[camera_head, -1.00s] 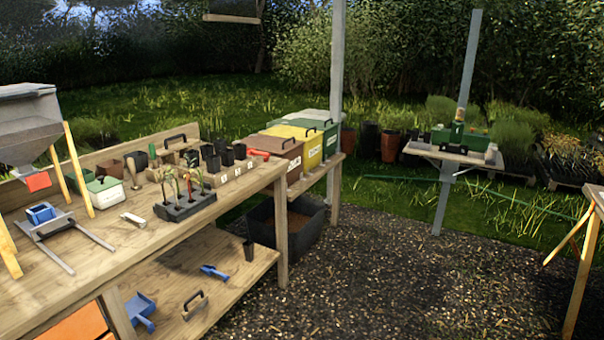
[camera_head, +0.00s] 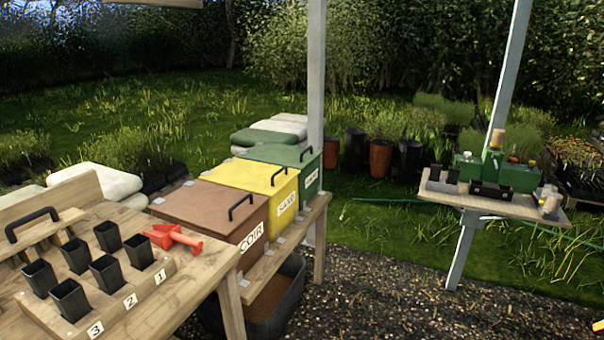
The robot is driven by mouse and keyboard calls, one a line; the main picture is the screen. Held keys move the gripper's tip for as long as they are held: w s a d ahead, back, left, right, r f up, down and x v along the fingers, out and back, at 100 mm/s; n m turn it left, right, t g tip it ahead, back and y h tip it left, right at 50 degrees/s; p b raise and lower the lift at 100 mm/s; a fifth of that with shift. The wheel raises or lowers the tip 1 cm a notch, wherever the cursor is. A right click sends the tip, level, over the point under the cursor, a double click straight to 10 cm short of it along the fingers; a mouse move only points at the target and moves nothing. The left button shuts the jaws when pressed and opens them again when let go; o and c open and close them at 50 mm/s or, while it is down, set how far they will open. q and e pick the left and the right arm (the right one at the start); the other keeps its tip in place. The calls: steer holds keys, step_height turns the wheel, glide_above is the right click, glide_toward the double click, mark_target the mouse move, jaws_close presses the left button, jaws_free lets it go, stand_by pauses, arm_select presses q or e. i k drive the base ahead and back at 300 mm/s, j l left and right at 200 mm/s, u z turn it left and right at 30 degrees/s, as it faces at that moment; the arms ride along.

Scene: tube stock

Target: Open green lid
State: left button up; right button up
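The green lid (camera_head: 277,154) tops the farthest of three bins in a row at the middle of the view. It lies flat and shut, with a dark handle at its front right edge. The green bin's front (camera_head: 310,183) carries a white label too small to read surely. The yellow bin (camera_head: 252,176) marked SAND and the brown bin (camera_head: 211,208) marked COIR stand nearer, both with lids shut.
The potting bench (camera_head: 160,318) with black pots and a red tool (camera_head: 174,237) fills the lower left. A grey post (camera_head: 316,90) rises just behind the green bin. A dark tub (camera_head: 278,305) sits under the bin shelf. Gravel (camera_head: 390,270) to the right is open.

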mark_target(296, 157)
steer(key=i+l+u, duration=0.1)
steer(key=i+u, duration=0.15)
steer(key=i, duration=0.2)
steer(key=i+l+u, duration=0.15)
steer(key=i+u, duration=0.15)
steer(key=i, duration=0.15)
steer(key=i+l+u, duration=0.15)
steer(key=l+u, duration=0.25)
steer(key=i+l+u, duration=0.15)
steer(key=u, duration=0.25)
steer(key=l+u, duration=0.4)
